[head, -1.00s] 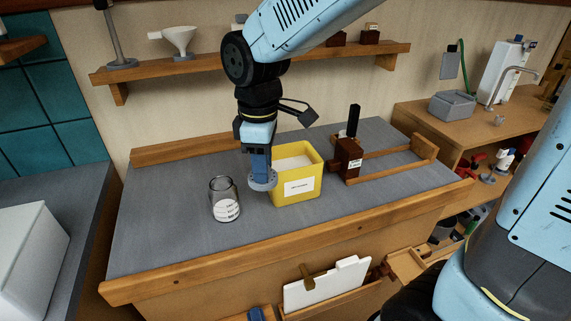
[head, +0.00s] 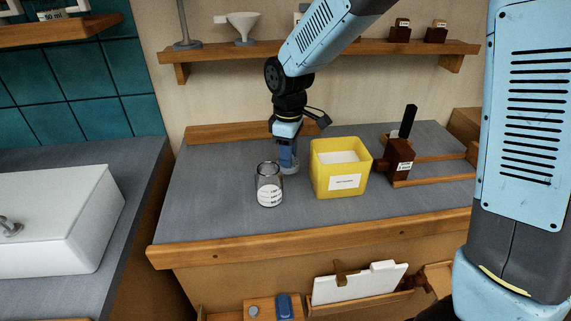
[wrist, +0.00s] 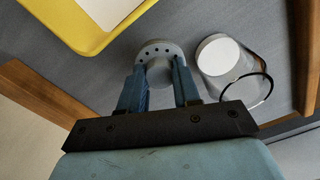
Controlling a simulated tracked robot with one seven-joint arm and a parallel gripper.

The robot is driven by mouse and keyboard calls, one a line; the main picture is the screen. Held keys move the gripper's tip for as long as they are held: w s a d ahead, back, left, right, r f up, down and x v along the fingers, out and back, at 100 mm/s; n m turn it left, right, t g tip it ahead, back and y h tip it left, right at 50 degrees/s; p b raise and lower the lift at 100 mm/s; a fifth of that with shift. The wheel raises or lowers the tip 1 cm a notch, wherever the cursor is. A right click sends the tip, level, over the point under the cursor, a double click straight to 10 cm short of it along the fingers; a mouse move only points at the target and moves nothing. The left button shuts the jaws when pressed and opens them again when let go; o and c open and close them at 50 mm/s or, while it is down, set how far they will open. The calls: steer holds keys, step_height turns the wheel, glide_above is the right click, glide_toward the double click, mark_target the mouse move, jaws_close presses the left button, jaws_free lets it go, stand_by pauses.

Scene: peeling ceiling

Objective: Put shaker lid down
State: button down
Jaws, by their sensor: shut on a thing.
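The shaker lid is a grey disc with small holes (wrist: 158,48), and its rim shows behind the glass jar in the head view (head: 291,169). My gripper (wrist: 160,66) is shut on the lid, one blue finger on each side. In the head view my gripper (head: 287,152) points down, low over the grey worktop (head: 215,190), left of the yellow bin. I cannot tell whether the lid touches the worktop. The clear glass jar (head: 270,184) with a white label stands upright and open just in front of the lid; in the wrist view it is right of the lid (wrist: 232,72).
The yellow bin (head: 341,184) with a white label stands to the right. A dark brown block with a black handle (head: 400,158) is farther right. A wooden strip (head: 225,132) runs along the worktop's back edge. The worktop left of the jar is clear.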

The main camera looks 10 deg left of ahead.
steer(key=shift+w+a+f, duration=0.2)
steer(key=shift+w+f, duration=0.15)
steer(key=shift+f, duration=0.25)
steer(key=shift+w+f, duration=0.1)
steer(key=shift+f, duration=1.45)
steer(key=c, duration=0.8)
jaws_free()
steer(key=shift+f, duration=0.1)
